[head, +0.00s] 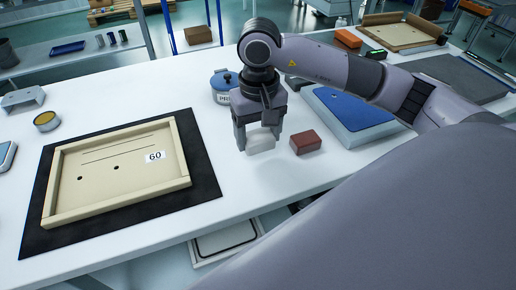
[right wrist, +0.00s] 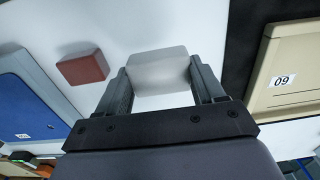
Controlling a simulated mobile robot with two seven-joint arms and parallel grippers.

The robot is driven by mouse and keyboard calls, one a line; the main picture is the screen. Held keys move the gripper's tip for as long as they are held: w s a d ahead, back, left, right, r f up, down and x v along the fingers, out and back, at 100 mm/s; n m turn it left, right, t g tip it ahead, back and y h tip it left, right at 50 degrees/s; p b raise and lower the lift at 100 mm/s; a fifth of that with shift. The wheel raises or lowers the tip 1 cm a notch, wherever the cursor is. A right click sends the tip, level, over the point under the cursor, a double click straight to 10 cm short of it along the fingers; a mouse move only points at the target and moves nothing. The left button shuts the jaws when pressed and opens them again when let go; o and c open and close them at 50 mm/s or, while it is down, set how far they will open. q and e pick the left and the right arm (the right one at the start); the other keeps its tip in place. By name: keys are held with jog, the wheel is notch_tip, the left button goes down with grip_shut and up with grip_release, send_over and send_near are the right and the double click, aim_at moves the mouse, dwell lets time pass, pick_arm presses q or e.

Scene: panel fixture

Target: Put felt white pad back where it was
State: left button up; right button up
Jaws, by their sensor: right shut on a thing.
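The white felt pad (head: 262,143) is a small pale block between the fingers of my right gripper (head: 260,136). The gripper is shut on it and points down over the white table. The pad also shows in the right wrist view (right wrist: 158,72), between both fingers (right wrist: 160,85). Whether the pad touches the table is hard to tell. A dark red block (head: 305,142) lies on the table just right of the gripper; it shows too in the right wrist view (right wrist: 83,68). My left gripper is not in view.
A beige framed panel marked 60 (head: 120,165) lies on a black mat (head: 205,180) at left. A blue round tin (head: 221,86) stands behind the gripper. A blue-topped pad (head: 350,108) lies right. A yellow-topped tin (head: 46,121) is far left. White table is clear between mat and gripper.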

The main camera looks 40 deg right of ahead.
aim_at(258, 162)
notch_tip(258, 162, down, 5)
jog(key=shift+r, duration=0.2)
jog(key=shift+f, duration=0.25)
jog(key=o, duration=1.1)
